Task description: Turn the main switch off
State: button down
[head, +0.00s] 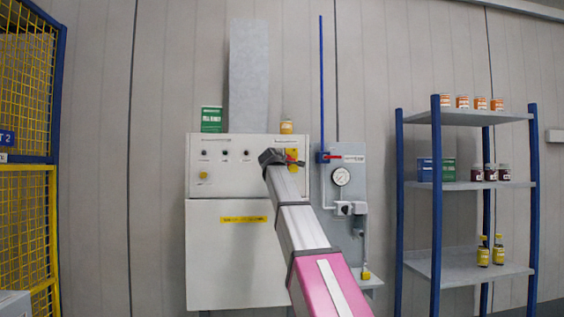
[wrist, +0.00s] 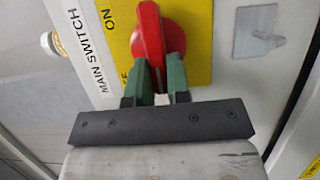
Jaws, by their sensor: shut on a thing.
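The main switch is a red rotary handle (wrist: 149,35) on a yellow plate (wrist: 188,18) in the wrist view. A white label (wrist: 88,50) beside it reads MAIN SWITCH, and ON is printed on the plate near the handle. Another word on the plate is mostly hidden by my gripper. My gripper (wrist: 157,72) has its green fingers shut on the lower part of the red handle. In the head view the yellow plate (head: 292,154) shows at the cabinet's upper right, with my gripper (head: 287,163) in front of it. The handle's exact angle is hard to tell there.
The grey cabinet (head: 230,240) carries small buttons. A green box (head: 211,119) and a small jar (head: 286,127) stand on top. A gauge panel (head: 350,160) with a blue pipe is close on the right. Shelves (head: 470,186) stand further right, a yellow mesh fence (head: 25,80) at left.

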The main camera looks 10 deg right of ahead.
jog(key=c, duration=1.1)
grip_release()
jog(key=v, duration=1)
jog(key=shift+s+a+f, duration=0.15)
jog(key=shift+s, duration=0.15)
